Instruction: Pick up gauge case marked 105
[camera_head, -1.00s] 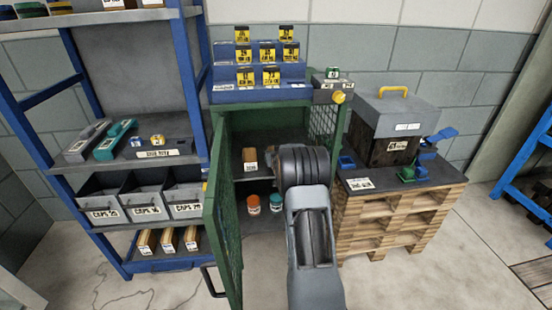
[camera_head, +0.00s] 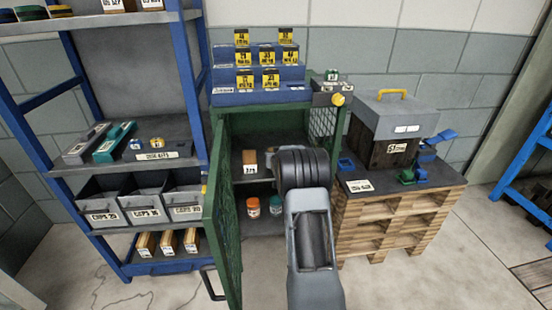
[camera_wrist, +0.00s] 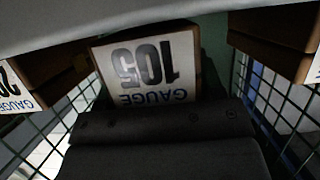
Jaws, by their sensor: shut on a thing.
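The gauge case marked 105 (camera_wrist: 150,70) shows in the wrist view, with its white label upside down in the picture and slightly tilted. My gripper (camera_wrist: 160,112) is shut on it, its dark body covering the lower part of the picture just below the label. The shelf edge (camera_wrist: 90,18) crosses the top of that view close to the case; I cannot tell whether they touch. In the head view my arm reaches into the open green cabinet (camera_head: 265,113), and the dark wrist hides the gripper and the held case.
Other gauge cases stand close on both sides, one left (camera_wrist: 18,92) and one right (camera_wrist: 275,35). Wire mesh flanks the gripper. In the head view another brown case (camera_head: 250,158) is on the cabinet shelf, with jars (camera_head: 253,207) below. The open door (camera_head: 222,215) stands left of my arm.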

